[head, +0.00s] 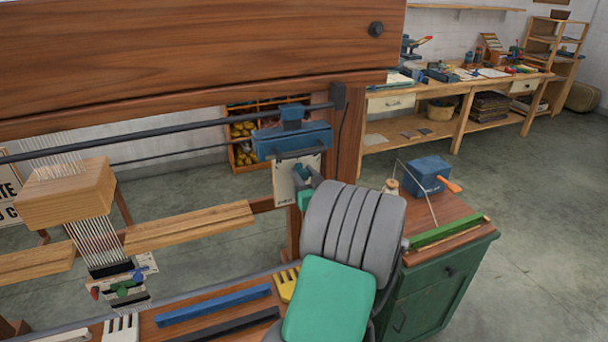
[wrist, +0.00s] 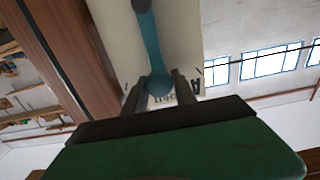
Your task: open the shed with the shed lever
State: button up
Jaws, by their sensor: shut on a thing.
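The shed lever (wrist: 148,45) is a blue bar with a round knob at its end and a dark pivot at its other end. It is mounted on a pale plate (wrist: 178,30) with dark lettering, partly hidden by my fingers. My gripper (wrist: 161,82) has its two dark fingers on either side of the lever's knob and is shut on it. In the head view my gripper (head: 306,174) is at the pale plate (head: 284,182) beside the loom's right post. My grey and green arm hides part of the post and the lever there.
The wooden loom frame (head: 200,60) fills the upper left. A blue box (head: 292,141) hangs on its dark rod above my gripper. A wooden block (head: 65,195) with threads is at left. A green cabinet (head: 440,285) stands close on my arm's right. Open floor lies farther right.

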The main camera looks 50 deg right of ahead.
grip_shut()
dwell(0.6)
